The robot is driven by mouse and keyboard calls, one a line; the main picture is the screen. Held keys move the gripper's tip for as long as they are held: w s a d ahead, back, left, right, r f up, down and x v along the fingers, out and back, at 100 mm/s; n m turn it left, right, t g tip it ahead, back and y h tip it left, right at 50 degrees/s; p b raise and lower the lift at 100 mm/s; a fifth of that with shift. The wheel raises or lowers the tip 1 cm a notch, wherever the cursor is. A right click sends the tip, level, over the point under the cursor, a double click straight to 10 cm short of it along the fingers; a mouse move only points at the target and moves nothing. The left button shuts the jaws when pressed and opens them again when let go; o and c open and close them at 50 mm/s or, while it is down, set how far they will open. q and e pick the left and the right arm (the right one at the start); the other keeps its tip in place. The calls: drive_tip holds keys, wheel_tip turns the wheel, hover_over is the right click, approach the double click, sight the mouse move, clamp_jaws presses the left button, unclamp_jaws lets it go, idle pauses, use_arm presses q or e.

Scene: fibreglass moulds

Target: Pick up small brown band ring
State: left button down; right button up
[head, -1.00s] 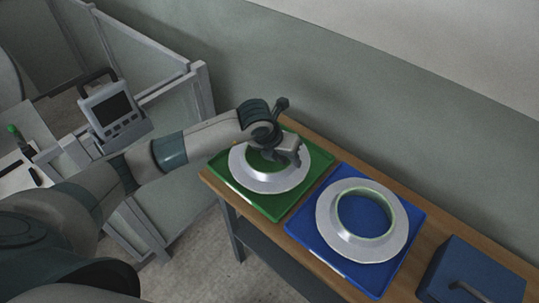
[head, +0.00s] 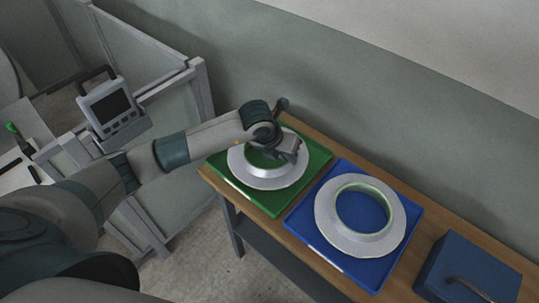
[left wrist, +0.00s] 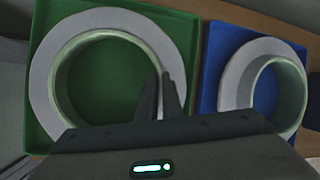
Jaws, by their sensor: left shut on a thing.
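A pale grey flanged ring (head: 262,181) with a greenish inner wall lies on the green tray (head: 229,182). It also shows in the left wrist view (left wrist: 48,75). My left gripper (head: 290,158) is over the right-hand side of this ring. In the left wrist view its two fingers (left wrist: 166,98) are close together at the ring's raised inner wall, shut on it. The ring looks level with the tray; I cannot tell any lift. No clearly brown ring shows. My right gripper is out of view.
A second similar ring (head: 332,228) lies on a blue tray (head: 371,277) to the right. A blue box with a handle (head: 470,265) stands farther right on the wooden bench (head: 319,183). A wall runs behind; a panelled fence with a screen device (head: 112,108) is at left.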

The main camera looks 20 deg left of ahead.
use_arm(q)
drive_tip(key=shift+r, duration=0.15)
drive_tip(key=shift+r+b, duration=0.5)
wheel_tip(320, 180, up, 2)
drive_tip(key=shift+w+r+b, duration=0.1)
drive_tip(key=shift+r+b, duration=0.1)
drive_tip(key=shift+b, duration=0.55)
drive_tip(key=s+d+r+b, duration=0.4)
drive_tip(key=s+d+r, duration=0.2)
drive_tip(key=d, duration=0.4)
drive_tip(key=shift+r, duration=0.7)
